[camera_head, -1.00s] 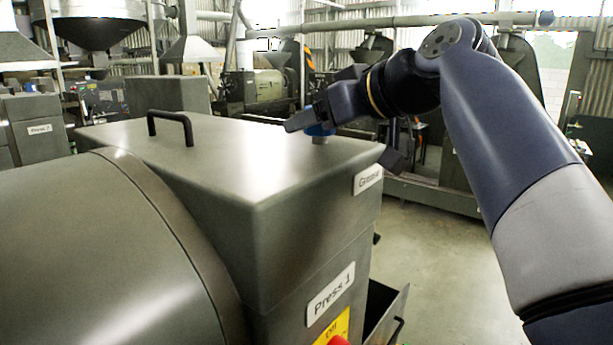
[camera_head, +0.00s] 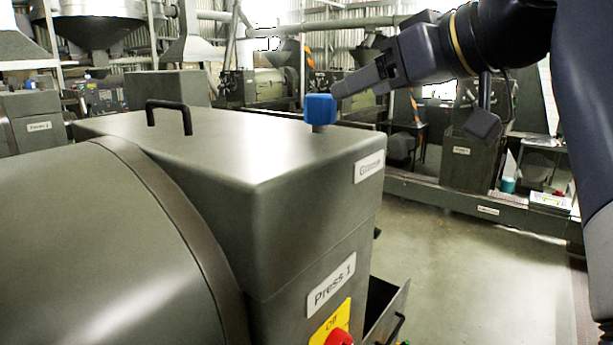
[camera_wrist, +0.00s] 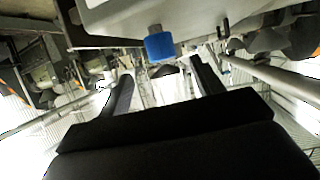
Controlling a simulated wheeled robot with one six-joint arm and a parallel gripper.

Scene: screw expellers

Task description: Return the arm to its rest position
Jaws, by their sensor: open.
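My gripper (camera_head: 337,94) is in the head view at the upper right of Press 1's housing (camera_head: 230,150). Its tips appear close to the right side of a blue cap (camera_head: 320,108) on a short grey stem on top of the housing. In the wrist view my gripper (camera_wrist: 162,78) shows two fingers spread apart with nothing held between them. The blue cap (camera_wrist: 159,44) appears beyond the fingertips, upside down and clear of the jaws. In the head view the far finger is hidden behind the near one.
A black handle (camera_head: 168,112) stands on the housing to the left. A red button (camera_head: 339,337) on a yellow plate and an open tray (camera_head: 388,308) are at the front. Other machines line the back. The floor (camera_head: 450,260) on the right is open.

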